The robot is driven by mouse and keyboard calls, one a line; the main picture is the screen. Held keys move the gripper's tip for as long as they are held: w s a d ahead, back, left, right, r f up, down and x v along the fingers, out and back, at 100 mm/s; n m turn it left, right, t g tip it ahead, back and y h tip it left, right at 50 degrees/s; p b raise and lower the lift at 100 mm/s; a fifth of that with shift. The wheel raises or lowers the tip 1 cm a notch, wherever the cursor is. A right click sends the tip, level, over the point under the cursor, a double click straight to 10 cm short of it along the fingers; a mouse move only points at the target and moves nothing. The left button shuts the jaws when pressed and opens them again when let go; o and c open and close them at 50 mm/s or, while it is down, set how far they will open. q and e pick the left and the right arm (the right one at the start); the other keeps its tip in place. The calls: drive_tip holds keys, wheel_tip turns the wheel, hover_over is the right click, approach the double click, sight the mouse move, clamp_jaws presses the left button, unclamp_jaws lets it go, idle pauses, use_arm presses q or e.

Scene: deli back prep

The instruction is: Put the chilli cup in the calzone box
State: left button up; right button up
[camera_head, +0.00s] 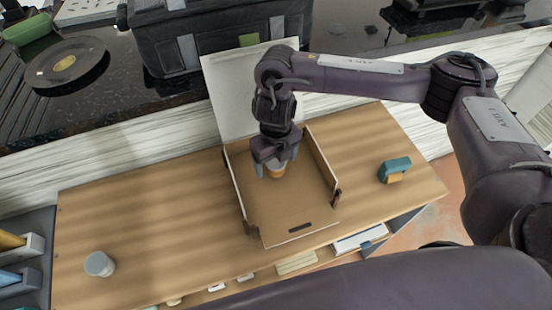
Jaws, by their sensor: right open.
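The calzone box (285,215) is an open brown cardboard tray with its pale lid (232,95) raised at the back. It stands on the wooden table. A small cup with an orange-brown side (277,172), apparently the chilli cup, is inside the box toward its back. My right gripper (275,168) reaches down into the box, open, with its fingers on either side of this cup. The gripper hides part of the cup, and I cannot tell whether the fingers touch it. My left gripper is not in view.
A grey-white lidded cup (99,264) stands at the table's left front. A teal and orange item (395,170) sits right of the box. A dark bag (205,35) and a round plate (66,63) are on the black counter behind. The table's left middle is clear.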

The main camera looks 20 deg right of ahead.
idle(0.4)
drive_tip(key=shift+r+p, duration=4.4)
drive_tip(key=shift+r, duration=0.15)
wheel_tip(320, 180, up, 8)
drive_tip(key=shift+f+b, duration=0.15)
drive_tip(key=shift+b, duration=0.2)
